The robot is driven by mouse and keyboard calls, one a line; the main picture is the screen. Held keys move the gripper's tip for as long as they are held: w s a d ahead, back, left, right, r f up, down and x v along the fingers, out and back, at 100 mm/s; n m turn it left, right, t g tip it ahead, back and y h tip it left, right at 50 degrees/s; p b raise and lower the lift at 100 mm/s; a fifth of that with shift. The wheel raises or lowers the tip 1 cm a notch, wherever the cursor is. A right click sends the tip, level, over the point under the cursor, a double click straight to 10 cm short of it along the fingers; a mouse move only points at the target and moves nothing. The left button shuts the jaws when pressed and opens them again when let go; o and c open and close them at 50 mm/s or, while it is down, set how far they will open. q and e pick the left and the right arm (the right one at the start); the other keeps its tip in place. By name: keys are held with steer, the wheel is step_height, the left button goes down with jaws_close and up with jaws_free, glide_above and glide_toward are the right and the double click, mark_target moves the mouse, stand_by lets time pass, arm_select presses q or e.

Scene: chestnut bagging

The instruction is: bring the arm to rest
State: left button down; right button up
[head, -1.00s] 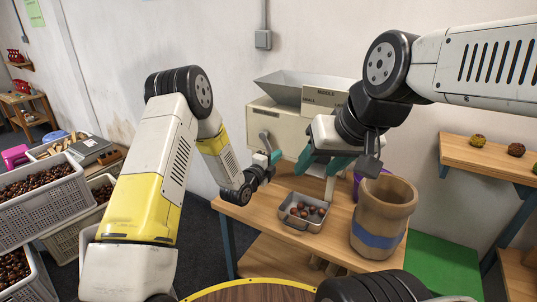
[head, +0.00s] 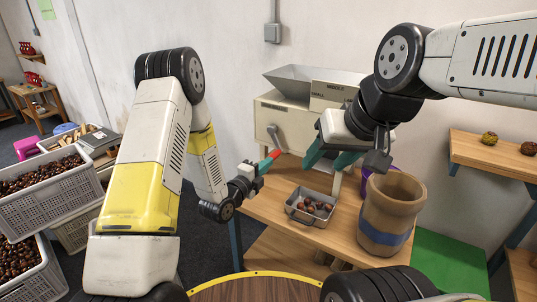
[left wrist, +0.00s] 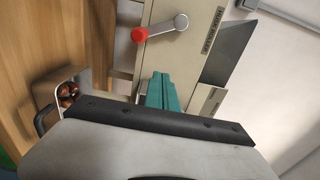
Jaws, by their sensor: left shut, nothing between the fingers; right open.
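My left gripper (head: 268,162) is shut and empty, its teal fingers together in front of the sorting machine (head: 262,118). In the left wrist view its fingertips (left wrist: 162,82) lie beside the machine's front panel, near the lever with a red knob (left wrist: 139,35). Whether they touch the panel I cannot tell. My right gripper (head: 325,165) is open, with teal fingers above the table near the metal tray (head: 330,217). The tray holds several chestnuts. In the left wrist view the tray (left wrist: 48,85) is partly hidden by my wrist.
A brown sack with a blue band (head: 389,212) stands right of the tray, with a purple object (head: 366,178) behind it. The wooden table (head: 262,207) carries them. Crates of chestnuts (head: 52,203) stand at the left. A shelf (head: 490,155) holds round husks at the right.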

arm_select(q)
steer(key=shift+s+a, duration=0.2)
steer(key=shift+s, duration=0.15)
steer(key=s+a+r+n+g+y, duration=0.25)
steer(key=a+r+n+y, duration=0.45)
steer(key=a+r+n, duration=0.65)
steer(key=s+a+r+n+g, duration=0.1)
steer(key=s+r+n+g, duration=0.1)
steer(key=s, duration=0.7)
steer(key=s+a+r+n+g+y, duration=0.1)
steer(key=s+a+r+n+g, duration=0.1)
steer(key=s+n, duration=0.3)
steer(key=s+a+r+n+g, duration=0.1)
steer(key=s+r+n+g, duration=0.1)
steer(key=s, duration=1.1)
steer(key=shift+a+r+n, duration=0.4)
steer(key=shift+r+n, duration=0.2)
steer(key=shift+n, duration=0.45)
